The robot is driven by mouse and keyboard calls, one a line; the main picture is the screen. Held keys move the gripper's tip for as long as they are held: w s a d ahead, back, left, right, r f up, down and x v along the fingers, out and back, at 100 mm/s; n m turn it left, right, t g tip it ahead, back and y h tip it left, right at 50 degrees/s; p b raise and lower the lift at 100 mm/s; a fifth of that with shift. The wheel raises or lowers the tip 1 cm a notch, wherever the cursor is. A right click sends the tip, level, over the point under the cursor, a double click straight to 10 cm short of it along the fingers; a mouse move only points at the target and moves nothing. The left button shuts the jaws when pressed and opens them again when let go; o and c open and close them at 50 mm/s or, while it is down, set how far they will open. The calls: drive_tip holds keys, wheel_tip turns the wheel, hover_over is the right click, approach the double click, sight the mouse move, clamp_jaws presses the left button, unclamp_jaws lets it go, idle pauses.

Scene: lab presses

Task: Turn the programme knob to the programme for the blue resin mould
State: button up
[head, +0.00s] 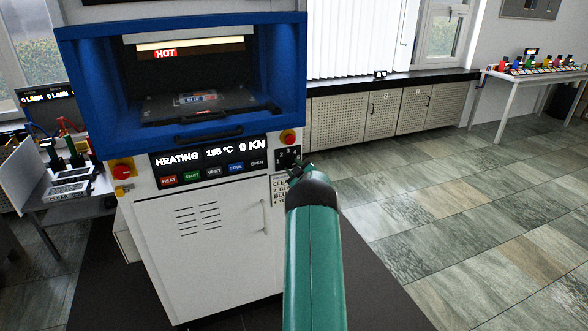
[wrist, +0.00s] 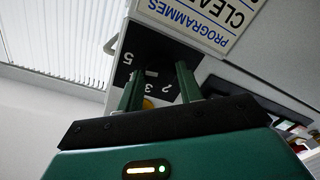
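The programme knob sits on a small dark panel (head: 288,157) at the right front of the press. In the wrist view this panel (wrist: 150,62) appears turned over, with the digits 5, 3 and 2 readable. The knob itself and its pointer are hidden or too dark to make out. My gripper (head: 297,171) is at the panel; in the wrist view its two fingers (wrist: 160,85) stand apart over it. I cannot tell whether they touch the knob. A programmes card (head: 281,190) hangs below the panel; it also shows in the wrist view (wrist: 205,18), cut off.
The press (head: 70,75) has a blue frame and reads HEATING, 155 °C, 0 KN, with a HOT sign. A mould with a blue label (head: 196,99) lies inside. A red stop button (head: 289,136) is just above the knob panel. Open floor lies to the right.

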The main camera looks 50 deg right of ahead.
drive_tip(key=o, duration=0.4)
drive_tip(key=shift+c, duration=0.2)
drive_tip(key=v, duration=1.3)
drive_tip(key=shift+s+a, duration=0.2)
drive_tip(key=shift+s, duration=0.15)
drive_tip(key=shift+w+r, duration=0.1)
drive_tip(key=shift+r, duration=0.1)
